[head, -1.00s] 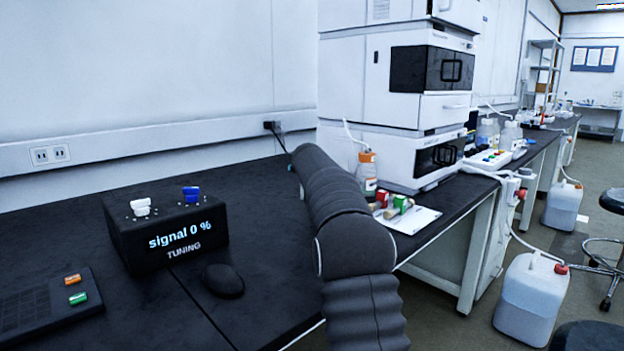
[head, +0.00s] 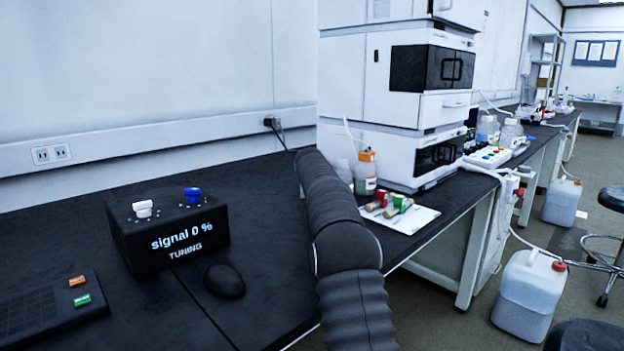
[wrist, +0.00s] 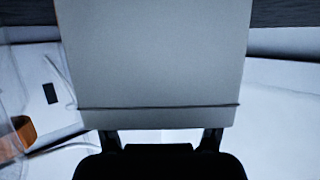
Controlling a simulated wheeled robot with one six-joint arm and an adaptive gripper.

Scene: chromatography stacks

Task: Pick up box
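A pale grey box-like body (wrist: 155,60) with a thin dark seam near its lower edge fills the upper middle of the wrist view. I take it for the box. My gripper (wrist: 160,137) is at the bottom of that view, its two dark fingers apart. The fingers run up to the box's lower edge, and their tips are hidden behind it. I cannot tell whether they grip it. In the head view my arm covers the gripper, and I cannot make out this box there.
A black tuning box (head: 170,232) reading "signal 0 %" and a mouse (head: 225,280) are on the bench's left part. White instruments (head: 365,90), an orange-capped bottle (head: 366,176) and a white sheet (head: 412,220) with small vials are beyond my arm. Jugs (head: 530,295) stand on the floor.

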